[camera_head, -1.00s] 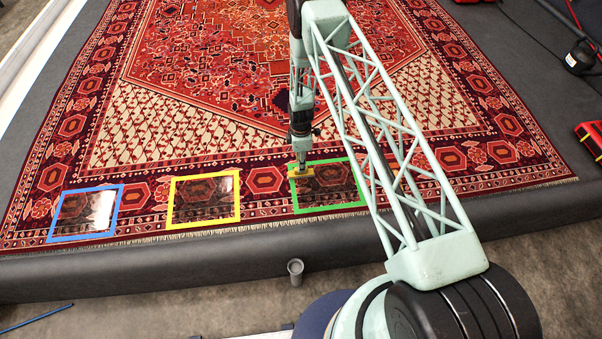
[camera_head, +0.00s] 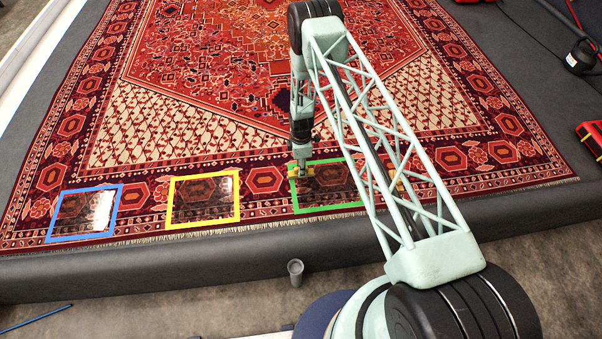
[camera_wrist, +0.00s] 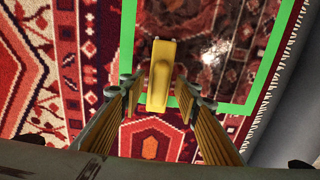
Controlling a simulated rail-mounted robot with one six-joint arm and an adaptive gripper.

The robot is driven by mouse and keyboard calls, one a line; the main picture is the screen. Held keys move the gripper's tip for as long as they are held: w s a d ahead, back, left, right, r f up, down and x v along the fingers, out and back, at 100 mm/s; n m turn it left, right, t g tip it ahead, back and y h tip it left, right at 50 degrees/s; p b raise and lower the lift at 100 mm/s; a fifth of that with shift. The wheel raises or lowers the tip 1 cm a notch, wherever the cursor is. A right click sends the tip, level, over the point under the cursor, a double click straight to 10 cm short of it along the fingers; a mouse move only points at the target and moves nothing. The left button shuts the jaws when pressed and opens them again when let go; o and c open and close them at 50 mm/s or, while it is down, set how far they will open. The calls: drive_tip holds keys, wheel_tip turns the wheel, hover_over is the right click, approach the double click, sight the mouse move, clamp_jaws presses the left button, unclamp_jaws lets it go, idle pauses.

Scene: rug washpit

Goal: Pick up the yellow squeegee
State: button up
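The yellow squeegee (camera_wrist: 160,77) shows in the wrist view, lying by the edge of the green-taped square (camera_wrist: 126,50). My gripper (camera_wrist: 158,95) is open, with one finger on each side of the squeegee and a visible gap on both sides. In the head view my gripper (camera_head: 302,172) points down at the left edge of the green-taped square (camera_head: 322,210). There it hides most of the squeegee (camera_head: 293,173), with only small yellow bits showing.
A patterned red rug (camera_head: 190,130) covers the floor of the pit. Yellow-taped (camera_head: 204,225) and blue-taped (camera_head: 84,239) wet squares lie to the left. A grey padded edge (camera_head: 180,273) runs along the front. A small grey cup (camera_head: 295,272) stands in front of it.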

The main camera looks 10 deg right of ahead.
idle(0.5)
clamp_jaws()
drive_tip(key=shift+r, duration=0.2)
drive_tip(key=shift+r, duration=1.1)
drive_tip(key=s+r+p, duration=0.2)
drive_tip(key=s, duration=1.4)
drive_tip(key=shift+d+r, duration=0.2)
drive_tip(key=shift+d, duration=0.05)
drive_tip(key=c, duration=0.9)
unclamp_jaws()
